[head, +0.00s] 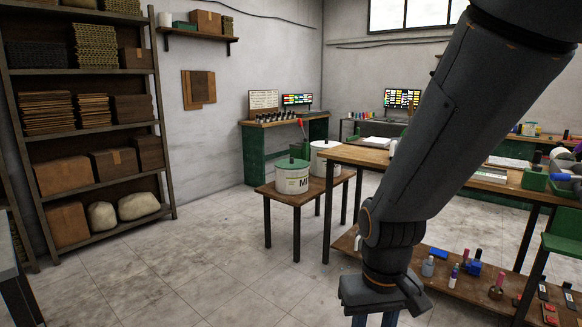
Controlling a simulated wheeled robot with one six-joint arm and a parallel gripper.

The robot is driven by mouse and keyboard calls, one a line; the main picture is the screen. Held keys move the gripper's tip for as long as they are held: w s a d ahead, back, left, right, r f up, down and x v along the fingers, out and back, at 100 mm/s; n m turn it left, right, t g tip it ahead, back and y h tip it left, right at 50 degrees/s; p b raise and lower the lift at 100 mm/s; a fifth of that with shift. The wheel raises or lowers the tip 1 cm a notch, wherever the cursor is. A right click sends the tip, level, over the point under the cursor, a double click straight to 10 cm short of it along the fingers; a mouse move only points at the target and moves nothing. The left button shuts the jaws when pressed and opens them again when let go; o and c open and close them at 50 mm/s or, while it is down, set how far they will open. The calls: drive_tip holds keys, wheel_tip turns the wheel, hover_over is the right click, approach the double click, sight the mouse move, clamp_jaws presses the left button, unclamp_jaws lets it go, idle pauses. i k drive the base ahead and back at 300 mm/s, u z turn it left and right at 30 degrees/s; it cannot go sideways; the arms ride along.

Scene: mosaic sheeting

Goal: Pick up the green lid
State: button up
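The green lid (292,164) sits on top of a white bucket (292,182) with dark lettering. The bucket stands on a small wooden table (270,190) near the middle of the view. The lid has a small raised knob. My gripper (375,321) hangs low at the bottom edge, to the right of and nearer than the lid, well apart from it. The fingertips are cut off by the frame edge.
A second white bucket (325,160) stands right behind the lidded one. A long workbench (345,155) with a lower shelf (440,283) of bottles and small items is at the right, behind my arm. A storage rack (85,140) lines the left wall. Floor (190,265) at left is clear.

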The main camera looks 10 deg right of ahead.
sight(292, 162)
drive_tip(key=u, duration=0.45)
drive_tip(key=i, duration=1.05)
drive_tip(key=u, duration=0.4)
drive_tip(key=i, duration=1.4)
drive_tip(key=z, duration=0.85)
drive_tip(key=i, duration=0.9)
drive_tip(key=z, duration=1.25)
drive_tip(key=i, duration=0.85)
drive_tip(key=z, duration=0.1)
